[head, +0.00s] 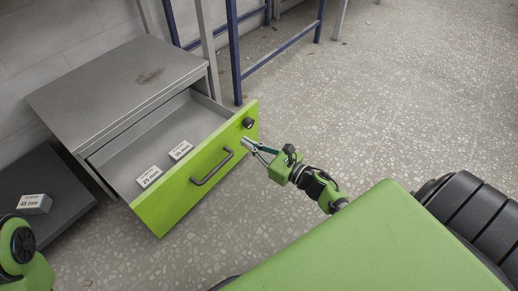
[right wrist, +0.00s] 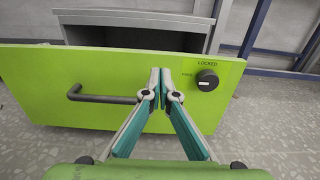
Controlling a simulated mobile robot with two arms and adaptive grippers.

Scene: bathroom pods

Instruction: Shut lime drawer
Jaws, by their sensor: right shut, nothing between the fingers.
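The lime drawer (head: 187,193) stands pulled out from a grey metal cabinet (head: 115,85) at the left of the head view. Its lime front carries a dark bar handle (head: 212,167) and a black knob (head: 248,123). In the right wrist view the lime front (right wrist: 110,65) fills the upper middle, with the knob (right wrist: 207,80) to the right under the word LOCKED. My right gripper (head: 249,146) is shut and empty, its tips close to the front between handle and knob; whether they touch it I cannot tell. My left gripper is not in view.
Two small white labelled boxes (head: 149,177) lie in the drawer. Another box marked 45 mm (head: 34,204) sits on a dark slab (head: 68,195) at the left. Blue metal frame legs (head: 234,50) stand behind the drawer. The speckled floor at the right is clear.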

